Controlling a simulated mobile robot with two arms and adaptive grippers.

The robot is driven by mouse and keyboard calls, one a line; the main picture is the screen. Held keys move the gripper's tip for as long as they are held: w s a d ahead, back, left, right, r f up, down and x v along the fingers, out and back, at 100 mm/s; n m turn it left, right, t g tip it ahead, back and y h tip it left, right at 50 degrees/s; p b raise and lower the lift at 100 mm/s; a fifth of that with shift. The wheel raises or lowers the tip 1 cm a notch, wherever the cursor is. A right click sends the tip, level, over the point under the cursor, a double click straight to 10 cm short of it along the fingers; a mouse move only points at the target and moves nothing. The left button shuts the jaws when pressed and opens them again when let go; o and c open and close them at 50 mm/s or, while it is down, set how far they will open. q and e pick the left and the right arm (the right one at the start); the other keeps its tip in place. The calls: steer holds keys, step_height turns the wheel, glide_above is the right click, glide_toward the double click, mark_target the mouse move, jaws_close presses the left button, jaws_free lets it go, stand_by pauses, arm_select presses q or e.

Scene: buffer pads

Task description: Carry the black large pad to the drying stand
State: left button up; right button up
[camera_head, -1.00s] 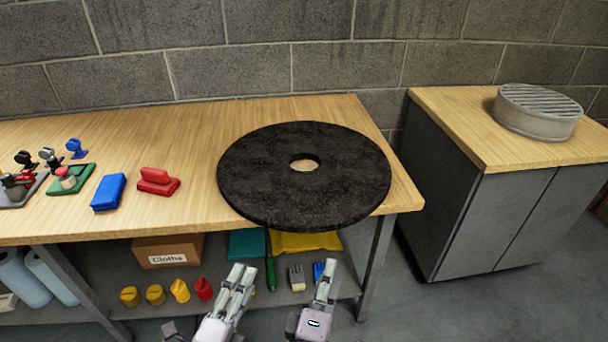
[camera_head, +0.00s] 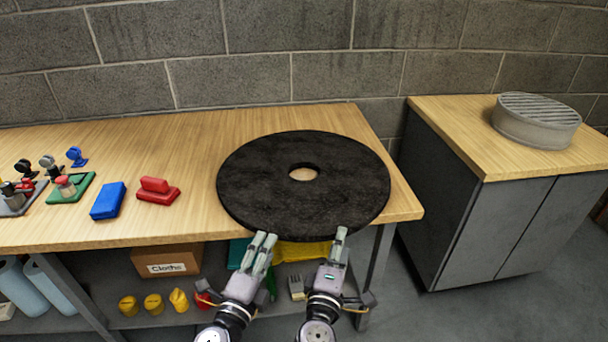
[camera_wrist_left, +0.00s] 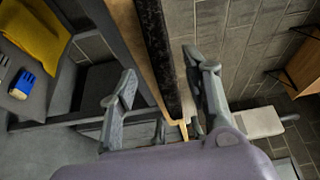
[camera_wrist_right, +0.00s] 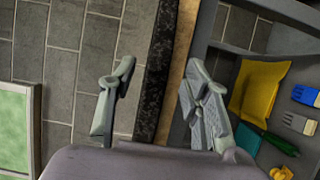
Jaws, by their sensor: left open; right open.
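The black large pad (camera_head: 270,205) is a thick round disc with a centre hole, lying flat on the wooden workbench and slightly over its front edge. The drying stand (camera_head: 536,122), a grey round drum with a slatted top, stands on the cabinet at the right. My left gripper (camera_head: 262,250) is open at the pad's front edge; in the left wrist view the pad's edge (camera_wrist_left: 157,50) shows between its fingers. My right gripper (camera_head: 338,246) is open at the front edge farther right; the right wrist view shows the pad's edge (camera_wrist_right: 155,75) between its fingers. Contact is unclear.
A red block (camera_head: 158,191), a blue block (camera_head: 108,201) and several small tools lie on the bench (camera_head: 200,140) left of the pad. The shelf below holds a Cloths box (camera_head: 166,262). A floor gap separates the bench from the grey cabinet (camera_head: 500,225).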

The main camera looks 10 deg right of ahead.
mark_target(275, 233)
arm_select(q)
steer(key=x, duration=0.6)
steer(key=shift+w, duration=0.1)
arm_select(e)
steer(key=x, duration=0.6)
steer(key=shift+w, duration=0.1)
arm_select(q)
steer(key=shift+c, duration=0.4)
arm_select(e)
steer(key=shift+c, duration=0.4)
arm_select(q)
jaws_close()
arm_select(e)
jaws_close()
